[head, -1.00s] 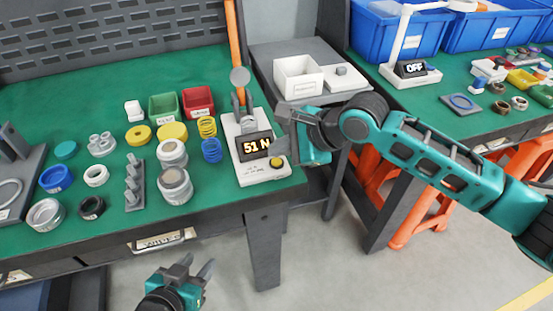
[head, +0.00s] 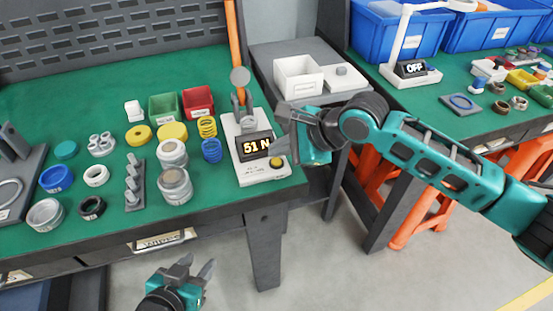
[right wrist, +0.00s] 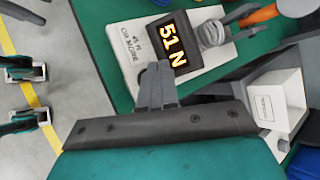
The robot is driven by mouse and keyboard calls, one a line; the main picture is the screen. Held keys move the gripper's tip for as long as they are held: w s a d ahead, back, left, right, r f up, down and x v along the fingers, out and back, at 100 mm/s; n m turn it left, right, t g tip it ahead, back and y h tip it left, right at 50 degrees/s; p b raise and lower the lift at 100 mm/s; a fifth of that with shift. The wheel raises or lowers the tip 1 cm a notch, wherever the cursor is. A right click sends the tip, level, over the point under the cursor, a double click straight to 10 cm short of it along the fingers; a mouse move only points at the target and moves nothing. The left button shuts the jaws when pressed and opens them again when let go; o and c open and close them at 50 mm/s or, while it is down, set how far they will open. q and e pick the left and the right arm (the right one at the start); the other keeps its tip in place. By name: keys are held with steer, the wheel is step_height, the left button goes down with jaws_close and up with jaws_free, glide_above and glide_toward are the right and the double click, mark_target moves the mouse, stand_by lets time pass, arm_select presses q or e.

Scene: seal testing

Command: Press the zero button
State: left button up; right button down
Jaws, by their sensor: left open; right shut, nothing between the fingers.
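The tester (head: 262,173) is a white device near the right front corner of the green table, with a black display (head: 254,146) reading "51 N". A round yellow button (head: 277,162) sits on its front right part. My right gripper (head: 280,149) is shut and empty, its fingertips just above the yellow button; I cannot tell whether they touch. In the right wrist view the shut fingers (right wrist: 155,82) point at the tester beside the display (right wrist: 172,40), and the button is hidden. My left gripper (head: 192,268) is open and empty, low over the floor before the table.
A spring and an orange-handled lever (head: 236,50) rise behind the display. Yellow and blue rings (head: 211,150), grey cylinders (head: 175,184) and small bins (head: 197,101) stand left of the tester. A grey side table (head: 290,52) holds white boxes. A second bench is at right.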

steer(key=shift+f+p, duration=0.3)
steer(key=shift+p, duration=0.25)
steer(key=shift+f, duration=0.15)
steer(key=shift+f+p, duration=0.3)
steer(key=shift+f, duration=0.05)
stand_by(0.9)
steer(key=shift+r+p, duration=0.75)
steer(key=shift+p, duration=0.65)
